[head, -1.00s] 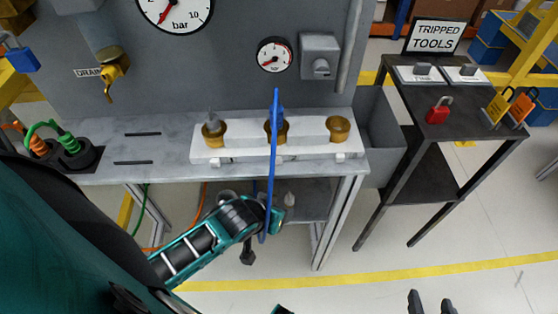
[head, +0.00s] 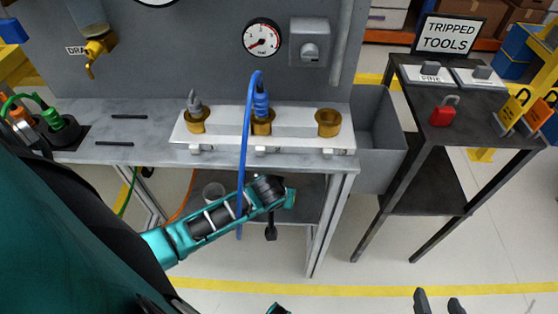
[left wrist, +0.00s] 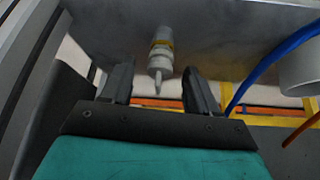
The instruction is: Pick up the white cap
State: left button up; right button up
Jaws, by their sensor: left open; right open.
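A small white capped piece with a yellow band and a narrow tip, which I take to be the white cap (left wrist: 161,55), shows in the left wrist view against a grey surface. My left gripper (left wrist: 161,82) is open, and the cap lines up with the gap between its fingers. I cannot tell how far the cap reaches between them. In the head view the cap is not visible, and my left arm reaches over the lower shelf (head: 312,190). My right gripper (head: 437,298) is open and empty at the bottom right, away from the bench.
A blue cable (head: 245,140) hangs from the middle brass socket in front of my left arm. A grey bin (head: 378,150) and a dark tool table (head: 462,140) are right.

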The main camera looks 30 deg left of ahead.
pick_arm(q)
jog(key=b+x, duration=0.1)
jog(key=x, duration=0.2)
jog(key=shift+w+f, duration=0.15)
jog(key=shift+f, duration=0.1)
jog(key=c, duration=1.1)
